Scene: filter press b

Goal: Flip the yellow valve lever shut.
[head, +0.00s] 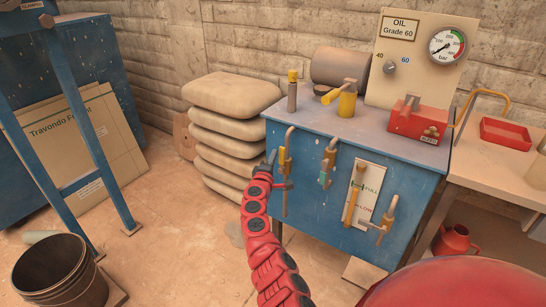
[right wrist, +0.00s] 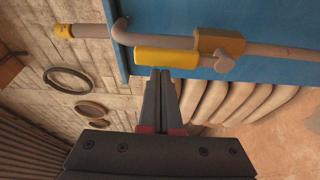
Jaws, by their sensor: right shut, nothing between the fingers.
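The yellow valve lever (right wrist: 166,57) lies alongside a grey-brown pipe (right wrist: 280,49) in the right wrist view. It joins a yellow valve body (right wrist: 219,40) with a round knob. In the head view the yellow valve (head: 283,160) is on the left part of the blue cabinet's front, its pipe running downward. My right gripper (head: 269,164) is shut and empty, just left of this valve. In the right wrist view its closed fingertips (right wrist: 161,72) are right beside the lever's edge; I cannot tell whether they touch. My left gripper is not in view.
Stacked sacks (head: 225,110) stand close on the left. A red box (head: 419,121) and a gauge panel (head: 413,80) are on top. The floor in front is clear.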

